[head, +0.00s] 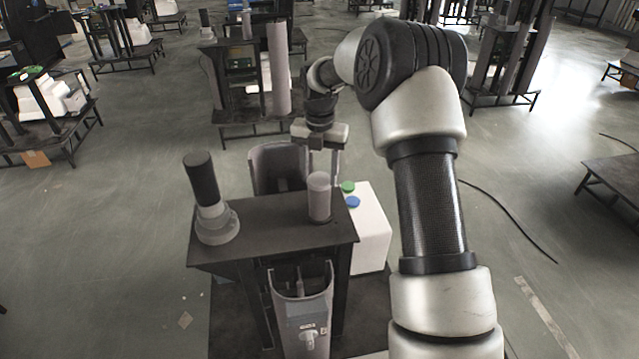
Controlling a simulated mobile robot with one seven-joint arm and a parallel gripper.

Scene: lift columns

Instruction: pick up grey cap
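A short, upright grey cylinder (319,203) with a paler rounded top stands near the right end of the dark tabletop (270,221); it looks like the grey cap. My gripper (322,166) points down just above or behind the cylinder's top in the head view. Its two fingers look spread apart, with nothing seen between them. I cannot tell its exact depth relative to the cylinder, and the cylinder shows no clear contact with the fingers.
A dark cylinder on a grey stepped base (217,225) stands at the tabletop's left. A white container (370,235) with green (347,187) and blue (353,202) caps stands to the right. A grey curved shell (277,166) rises behind. Open floor lies to the right.

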